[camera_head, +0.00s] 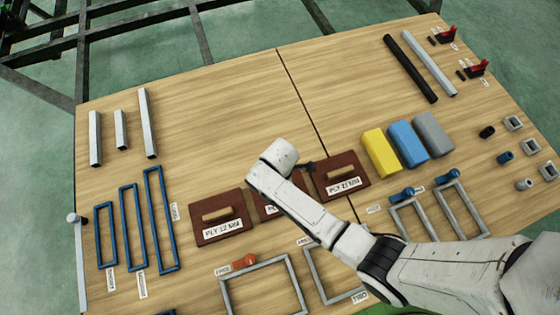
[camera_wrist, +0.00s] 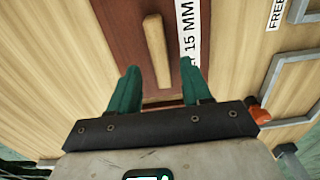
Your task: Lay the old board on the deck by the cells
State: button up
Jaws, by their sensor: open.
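Three reddish-brown boards, each with a wooden handle and a white label, lie in a row on the wooden surface in the head view. The left one (camera_head: 232,228) and the right one (camera_head: 330,166) show well. My arm partly covers the middle board (camera_head: 268,208). In the wrist view a board labelled 15 MM (camera_wrist: 125,18) lies ahead of my gripper (camera_wrist: 161,82). My green fingers are open, one on each side of the near end of its handle (camera_wrist: 155,40). I cannot tell whether they touch it. Which board is the old one is not clear.
Yellow (camera_head: 381,153), blue (camera_head: 407,142) and grey (camera_head: 433,133) blocks stand right of the boards. Blue frames (camera_head: 160,222) lie left, grey frames (camera_head: 262,262) in front. A black bar (camera_head: 410,68) lies far right. The surface behind the boards (camera_head: 215,120) is largely clear.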

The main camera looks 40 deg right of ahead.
notch_tip(320, 180, up, 9)
jog(key=p, duration=0.2)
jog(key=s+d+r+m, duration=0.4)
jog(key=s+r+m, duration=0.1)
jog(key=s+m, duration=0.2)
jog(key=s+d+r+m+t, duration=0.1)
jog(key=s+d+r+m, duration=0.3)
jog(key=s, duration=0.5)
notch_tip(320, 180, up, 2)
jog(key=m, duration=0.3)
jog(key=shift+s+r+m, duration=0.2)
jog(key=shift+r+m, duration=0.05)
jog(key=shift+m, duration=0.15)
jog(key=shift+a, duration=0.1)
